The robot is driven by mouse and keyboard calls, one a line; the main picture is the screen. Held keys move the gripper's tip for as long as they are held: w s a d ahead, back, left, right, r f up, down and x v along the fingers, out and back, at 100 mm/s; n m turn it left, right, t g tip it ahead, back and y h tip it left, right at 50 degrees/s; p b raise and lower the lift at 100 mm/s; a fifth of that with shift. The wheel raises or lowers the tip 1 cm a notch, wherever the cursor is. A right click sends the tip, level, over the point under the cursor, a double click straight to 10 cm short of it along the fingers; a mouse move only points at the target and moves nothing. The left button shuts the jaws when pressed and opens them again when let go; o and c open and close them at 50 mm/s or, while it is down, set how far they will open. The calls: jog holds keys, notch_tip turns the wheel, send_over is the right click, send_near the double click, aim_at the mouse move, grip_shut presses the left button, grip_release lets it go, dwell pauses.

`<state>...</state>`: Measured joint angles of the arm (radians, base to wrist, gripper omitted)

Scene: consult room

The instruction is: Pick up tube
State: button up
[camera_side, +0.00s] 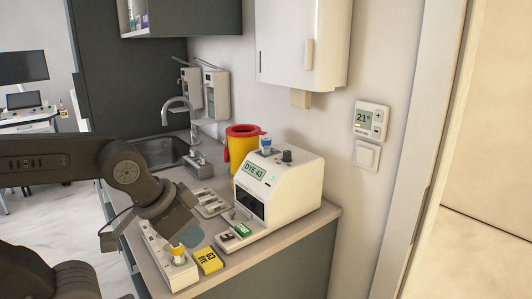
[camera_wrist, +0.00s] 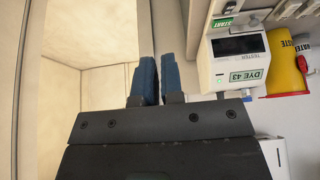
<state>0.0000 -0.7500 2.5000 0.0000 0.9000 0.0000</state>
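A tube with a yellow cap (camera_side: 178,249) stands upright in a pale rack (camera_side: 152,240) at the counter's front left in the side view. My gripper (camera_side: 188,232) is just above and behind this cap; touching or apart is hard to tell. In the wrist view my gripper's two blue fingers (camera_wrist: 160,75) have a narrow gap between them, and nothing shows in it. A second tube with a blue and white top (camera_side: 266,144) stands in the top of the white tester (camera_side: 283,190), away from my gripper.
The tester, its display reading DYE 43, also shows in the wrist view (camera_wrist: 203,72). A yellow labelled block (camera_side: 207,261) lies right of the rack. A yellow bin with a red rim (camera_side: 242,130) stands behind the tester. A sink (camera_side: 160,151) is at the back.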

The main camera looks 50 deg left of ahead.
jog(key=o, duration=1)
notch_tip(320, 180, up, 14)
jog(key=n+g, duration=0.1)
jog(key=n, duration=0.1)
send_over(264, 140)
jog(key=s, duration=0.4)
jog(key=shift+y, duration=0.3)
jog(key=x, duration=1.3)
jog(key=shift+s+d+f, duration=0.1)
jog(key=shift+d+f, duration=0.2)
jog(key=shift+f, duration=0.15)
